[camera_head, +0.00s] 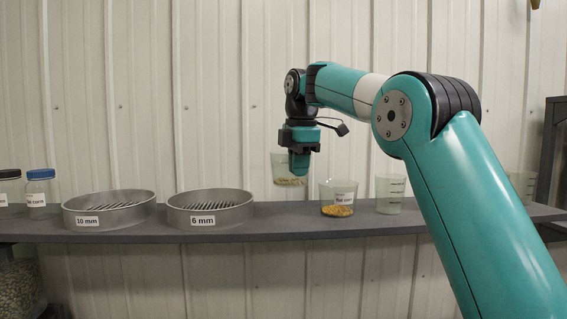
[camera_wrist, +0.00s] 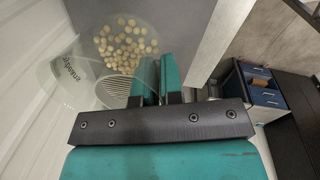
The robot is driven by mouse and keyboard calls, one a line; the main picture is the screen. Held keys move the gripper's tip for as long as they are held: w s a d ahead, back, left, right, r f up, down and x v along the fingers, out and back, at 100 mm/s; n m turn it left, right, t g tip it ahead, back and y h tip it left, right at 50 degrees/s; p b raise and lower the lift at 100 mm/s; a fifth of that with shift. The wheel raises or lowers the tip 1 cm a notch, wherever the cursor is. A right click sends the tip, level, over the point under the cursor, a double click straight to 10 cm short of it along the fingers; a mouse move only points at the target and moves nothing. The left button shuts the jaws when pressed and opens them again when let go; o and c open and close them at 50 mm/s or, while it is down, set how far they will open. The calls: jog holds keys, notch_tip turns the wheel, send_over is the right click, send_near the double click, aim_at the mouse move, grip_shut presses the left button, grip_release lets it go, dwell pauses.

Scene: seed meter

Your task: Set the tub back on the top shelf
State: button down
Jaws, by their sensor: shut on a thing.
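A clear tub (camera_head: 281,169) with pale beans in its bottom is held by my gripper (camera_head: 299,160). In the wrist view, my gripper's teal fingers (camera_wrist: 160,80) are shut on the rim or wall of the tub (camera_wrist: 88,72), which shows round beans and a label. The tub hangs roughly upright above the grey shelf (camera_head: 270,231), apart from it, between the 6 mm sieve and a tub of corn. The fingers partly hide the tub.
The 6 mm sieve (camera_head: 211,209) and 10 mm sieve (camera_head: 108,209) stand to the left, with a blue-lidded jar (camera_head: 42,194) beyond. Right of the held tub stand a labelled corn tub (camera_head: 338,198), an empty-looking clear tub (camera_head: 390,194) and another clear tub (camera_head: 521,186), partly behind my arm.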

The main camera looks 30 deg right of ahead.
aim_at(297, 187)
jog(key=shift+w+f, duration=0.15)
jog(key=shift+w, duration=0.2)
notch_tip(297, 187, down, 6)
jog(key=b, duration=0.6)
jog(key=shift+s+f, duration=0.1)
jog(key=shift+f, duration=0.15)
jog(key=shift+f+b, duration=0.55)
jog(key=shift+b, duration=0.2)
jog(key=c, duration=1.2)
grip_release()
jog(key=shift+r, duration=0.1)
jog(key=r+p, duration=0.5)
jog(key=s+r+p, duration=0.1)
jog(key=r+p, duration=0.1)
jog(key=r, duration=0.1)
jog(key=shift+a+r+p, duration=0.1)
jog(key=shift+r+p, duration=0.1)
jog(key=shift+p, duration=0.15)
jog(key=shift+s+r, duration=0.2)
jog(key=shift+r, duration=1.25)
jog(key=shift+s+r, duration=0.2)
jog(key=shift+r, duration=1.25)
jog(key=shift+s+r, duration=0.2)
jog(key=shift+r, duration=1.25)
